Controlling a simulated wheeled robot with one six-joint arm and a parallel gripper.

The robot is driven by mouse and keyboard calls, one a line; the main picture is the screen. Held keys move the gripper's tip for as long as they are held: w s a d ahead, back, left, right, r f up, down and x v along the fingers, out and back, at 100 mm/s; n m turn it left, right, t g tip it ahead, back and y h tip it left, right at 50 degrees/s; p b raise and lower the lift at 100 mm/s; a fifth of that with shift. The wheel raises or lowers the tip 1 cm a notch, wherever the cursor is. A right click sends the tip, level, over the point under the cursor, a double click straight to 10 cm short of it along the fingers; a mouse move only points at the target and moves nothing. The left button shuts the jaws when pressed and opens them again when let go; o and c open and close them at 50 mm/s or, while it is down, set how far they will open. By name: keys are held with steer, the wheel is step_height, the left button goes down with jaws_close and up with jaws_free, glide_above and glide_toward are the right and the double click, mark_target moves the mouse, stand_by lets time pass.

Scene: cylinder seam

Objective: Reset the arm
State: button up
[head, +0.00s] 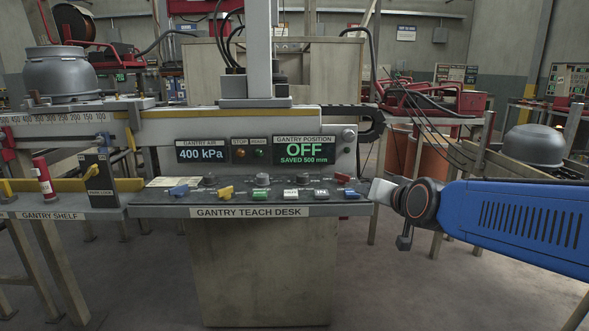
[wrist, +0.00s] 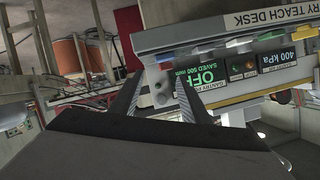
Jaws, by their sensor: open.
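My gripper (wrist: 157,98) shows in the wrist view with its two dark fingers apart and nothing between them. Part of the gantry teach desk (wrist: 225,38) lies beyond the fingers, turned nearly upside down in that view. In the head view my blue arm (head: 510,220) comes in from the right, and its end is beside the right end of the desk (head: 250,211). I cannot make out the fingers there, nor tell whether the arm touches the desk.
The desk carries several coloured switches and a display (head: 305,150) reading OFF, saved 500 mm. A gantry shelf (head: 60,206) with a red-and-white cylinder (head: 43,178) stands at left. A grey domed vessel (head: 535,145) sits behind my arm. Floor before the desk's right side is clear.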

steer(key=s+d+f+n+g, duration=0.1)
steer(key=s+d+f+g, duration=0.1)
steer(key=s+f, duration=0.3)
steer(key=s+d+f+n+g+h, duration=0.1)
steer(key=s+f+g, duration=0.3)
steer(key=s, duration=1)
steer(key=s+d+f+n+g+h, duration=0.1)
steer(key=s+d+f+g, duration=0.2)
steer(key=s+f, duration=0.4)
steer(key=s+d, duration=0.1)
steer(key=s, duration=0.2)
steer(key=shift+s+f, duration=0.15)
steer(key=shift+f, duration=0.2)
